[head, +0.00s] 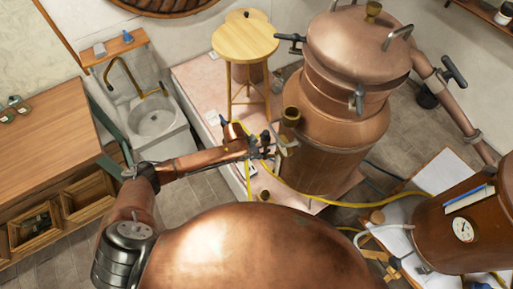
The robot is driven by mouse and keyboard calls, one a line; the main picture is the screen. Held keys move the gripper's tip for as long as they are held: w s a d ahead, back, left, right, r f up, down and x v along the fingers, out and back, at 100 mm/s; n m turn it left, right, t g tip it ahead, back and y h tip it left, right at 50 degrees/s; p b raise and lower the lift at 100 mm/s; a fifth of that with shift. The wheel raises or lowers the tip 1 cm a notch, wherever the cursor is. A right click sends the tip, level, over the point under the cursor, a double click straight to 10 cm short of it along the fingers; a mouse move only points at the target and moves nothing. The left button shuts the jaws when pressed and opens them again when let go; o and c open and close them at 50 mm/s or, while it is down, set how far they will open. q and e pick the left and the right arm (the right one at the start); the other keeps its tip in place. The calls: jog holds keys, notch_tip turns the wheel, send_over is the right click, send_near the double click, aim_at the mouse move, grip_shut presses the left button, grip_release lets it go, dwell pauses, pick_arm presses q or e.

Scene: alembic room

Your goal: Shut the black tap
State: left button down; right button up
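A large copper still (335,150) stands right of centre in the head view. A black lever (453,70) sits on the copper pipe at the right. I cannot tell which of these is the black tap. My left gripper (267,146) is beside the lower left of the still, close to a small pale fitting (288,148) under a brass cup-like part (290,116). Contact and finger opening are too small to tell. My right gripper is not in view.
A wooden stool (245,40) stands behind my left gripper. A white sink (153,118) and a wooden cabinet (45,140) are at the left. A yellow hose (320,201) runs around the still's base. A copper vessel with a gauge (463,230) stands at the lower right.

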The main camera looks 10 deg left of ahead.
pick_arm(q)
jog(key=shift+s+d+n+t+y+p, duration=0.25)
jog(key=shift+d+n+y+p, duration=0.35)
jog(key=shift+n+p, duration=0.9)
jog(key=shift+s+d+n+t+y+p, duration=0.25)
jog(key=shift+d+n+y+p, duration=0.35)
jog(key=shift+n+p, duration=0.85)
jog(key=shift+s+d+n+t+y+p, duration=0.25)
jog(key=shift+d+n+y+p, duration=0.3)
jog(key=shift+n+p, duration=0.95)
jog(key=shift+n+b, duration=0.4)
jog(key=shift+n, duration=0.15)
jog(key=c, duration=1.9)
grip_release()
jog(key=shift+c, duration=0.2)
